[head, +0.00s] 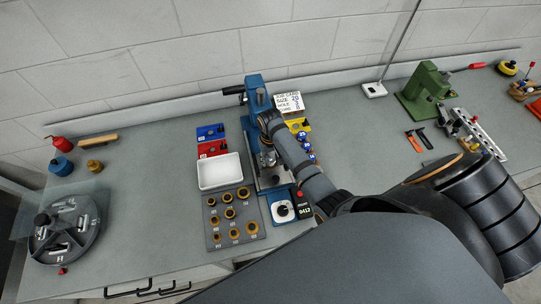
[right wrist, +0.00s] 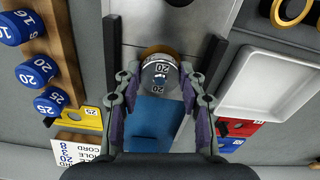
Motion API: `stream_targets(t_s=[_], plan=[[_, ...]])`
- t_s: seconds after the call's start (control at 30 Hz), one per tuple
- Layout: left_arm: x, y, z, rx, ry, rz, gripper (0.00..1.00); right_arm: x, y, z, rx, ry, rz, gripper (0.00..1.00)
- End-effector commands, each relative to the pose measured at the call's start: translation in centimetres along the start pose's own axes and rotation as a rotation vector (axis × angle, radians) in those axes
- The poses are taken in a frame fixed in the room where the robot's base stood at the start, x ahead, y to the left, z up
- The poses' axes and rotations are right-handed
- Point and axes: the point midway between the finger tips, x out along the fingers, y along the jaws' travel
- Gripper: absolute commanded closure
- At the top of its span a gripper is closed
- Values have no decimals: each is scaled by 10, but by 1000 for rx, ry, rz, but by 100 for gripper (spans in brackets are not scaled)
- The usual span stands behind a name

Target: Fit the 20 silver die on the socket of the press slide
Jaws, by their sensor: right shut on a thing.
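The silver die (right wrist: 160,78), marked 20, sits between the fingertips of my right gripper (right wrist: 160,85) in the right wrist view. The gripper is shut on it. A brass-coloured ring (right wrist: 159,51) shows just beyond the die; I cannot tell whether they touch. The blue press (head: 254,92) stands at the back middle in the head view, and a blue part of it (right wrist: 152,118) shows between the fingers in the wrist view. In the head view my right gripper (head: 267,158) is at the press, over its base. The socket of the slide is hidden. My left gripper is out of view.
Left of the press are a white tray (head: 220,185), blue and red blocks, and a grey board (head: 211,236) with several brass rings. A rack of blue-capped dies (right wrist: 39,72) lies on the other side. A green press (head: 424,88) stands right. The left bench has free room.

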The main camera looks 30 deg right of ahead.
Motion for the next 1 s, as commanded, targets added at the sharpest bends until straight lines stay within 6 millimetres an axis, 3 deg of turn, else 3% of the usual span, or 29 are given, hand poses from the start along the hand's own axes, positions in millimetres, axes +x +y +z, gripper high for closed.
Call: stream_targets(t_s=[0.47, 0.5, 0.6, 0.67, 1.0], plan=[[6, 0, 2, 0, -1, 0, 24, 11, 0, 0, 0, 1, 0, 100], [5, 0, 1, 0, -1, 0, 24, 10, 0, 0, 0, 1, 0, 54], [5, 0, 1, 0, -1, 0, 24, 10, 0, 0, 0, 1, 0, 41], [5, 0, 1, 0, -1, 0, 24, 10, 0, 0, 0, 1, 0, 33], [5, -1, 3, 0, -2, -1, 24, 6, 0, 0, 0, 1, 0, 33]])
